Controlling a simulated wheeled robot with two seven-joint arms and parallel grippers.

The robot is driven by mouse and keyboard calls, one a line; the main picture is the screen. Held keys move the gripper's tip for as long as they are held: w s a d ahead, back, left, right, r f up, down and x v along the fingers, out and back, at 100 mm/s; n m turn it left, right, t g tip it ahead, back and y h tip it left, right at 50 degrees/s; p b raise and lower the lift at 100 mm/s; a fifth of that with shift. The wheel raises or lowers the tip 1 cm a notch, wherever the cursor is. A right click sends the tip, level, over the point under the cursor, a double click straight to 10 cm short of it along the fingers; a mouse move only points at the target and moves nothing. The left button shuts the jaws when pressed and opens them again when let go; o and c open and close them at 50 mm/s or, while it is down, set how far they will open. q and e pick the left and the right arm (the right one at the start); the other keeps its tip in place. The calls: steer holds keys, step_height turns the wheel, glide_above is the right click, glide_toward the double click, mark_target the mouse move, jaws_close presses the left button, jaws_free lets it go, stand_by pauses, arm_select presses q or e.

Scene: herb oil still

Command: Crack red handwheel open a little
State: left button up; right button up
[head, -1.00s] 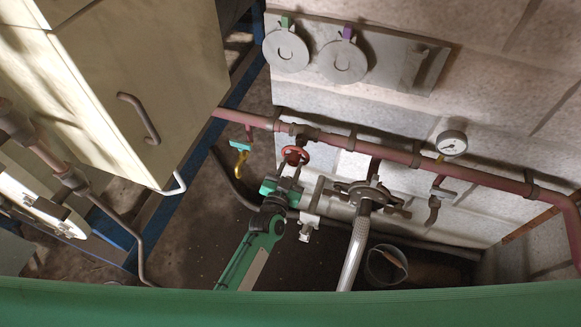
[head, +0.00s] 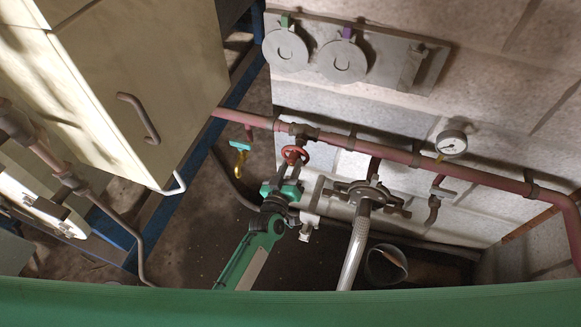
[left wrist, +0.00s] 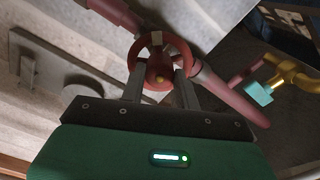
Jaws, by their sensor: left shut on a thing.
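The red handwheel (head: 295,147) sits at the pink pipe, left of the middle in the head view. It fills the upper middle of the left wrist view (left wrist: 160,66), with a yellow spot near its centre. My left gripper (head: 289,166) is at the wheel, coming from below in the picture. In the left wrist view its two grey fingers (left wrist: 160,82) reach to the wheel, one on each side of the hub. The gripper is shut on the wheel. The fingers hide part of the lower rim. My right gripper is not in view.
The pink pipe (head: 400,155) runs along the block wall. A gauge (head: 451,143) and a grey valve assembly with a pale hose (head: 355,245) are to the right. A yellow part with a teal handle (head: 240,145) hangs left. A cabinet (head: 140,80) stands left.

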arm_select(q)
steer(key=shift+n, duration=1)
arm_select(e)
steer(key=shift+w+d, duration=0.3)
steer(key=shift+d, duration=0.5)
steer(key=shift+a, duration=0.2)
arm_select(q)
steer(key=o, duration=1)
steer(key=shift+c, duration=0.2)
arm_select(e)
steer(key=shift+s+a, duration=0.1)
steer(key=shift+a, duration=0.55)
arm_select(q)
steer(key=shift+s, duration=0.1)
